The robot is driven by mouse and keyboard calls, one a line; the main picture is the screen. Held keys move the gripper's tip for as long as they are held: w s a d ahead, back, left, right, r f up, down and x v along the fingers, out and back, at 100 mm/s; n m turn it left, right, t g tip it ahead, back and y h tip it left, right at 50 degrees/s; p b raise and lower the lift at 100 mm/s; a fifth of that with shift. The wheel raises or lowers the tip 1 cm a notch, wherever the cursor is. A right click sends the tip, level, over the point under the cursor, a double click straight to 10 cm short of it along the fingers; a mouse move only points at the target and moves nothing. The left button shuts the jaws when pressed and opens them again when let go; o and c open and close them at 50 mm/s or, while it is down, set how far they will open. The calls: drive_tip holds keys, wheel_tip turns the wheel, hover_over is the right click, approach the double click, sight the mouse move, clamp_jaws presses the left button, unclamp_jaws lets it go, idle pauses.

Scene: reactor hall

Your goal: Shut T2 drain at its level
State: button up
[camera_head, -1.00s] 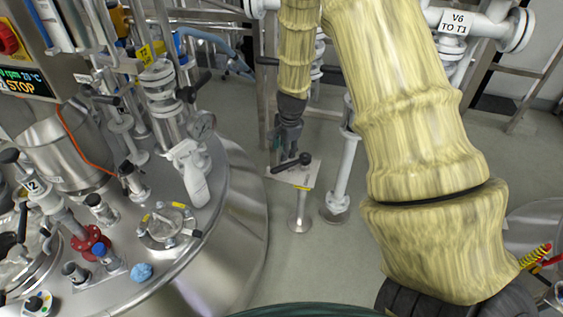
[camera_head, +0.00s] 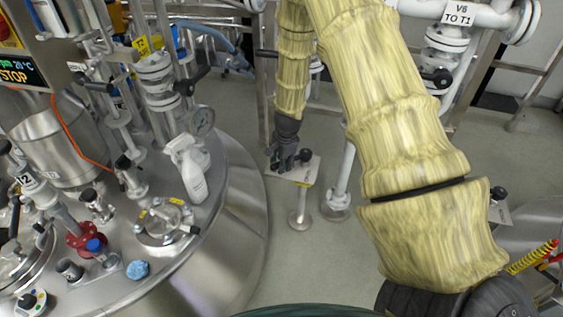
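A small pedestal (camera_head: 301,204) with a tilted light plate and a yellow tag stands on the floor right of the steel vessel. Its tag is too small to read, so I cannot tell if it is the T2 drain. A black-knobbed lever (camera_head: 305,155) sits on the plate. My gripper (camera_head: 283,163) points down at the plate's left side, over or beside the lever arm. The gripper hides most of the lever arm. I cannot tell whether its fingers touch the lever or how far they are apart.
The steel vessel (camera_head: 225,215) with its fittings and a white spray bottle (camera_head: 190,170) fills the left. A white pipe post (camera_head: 341,185) stands close right of the pedestal. A second black-knobbed lever stand (camera_head: 499,203) is at right.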

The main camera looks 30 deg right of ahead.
drive_tip(key=shift+c, duration=0.4)
clamp_jaws()
drive_tip(key=shift+w+r+p, duration=0.1)
drive_tip(key=shift+r+p, duration=0.05)
drive_tip(key=shift+p, duration=0.15)
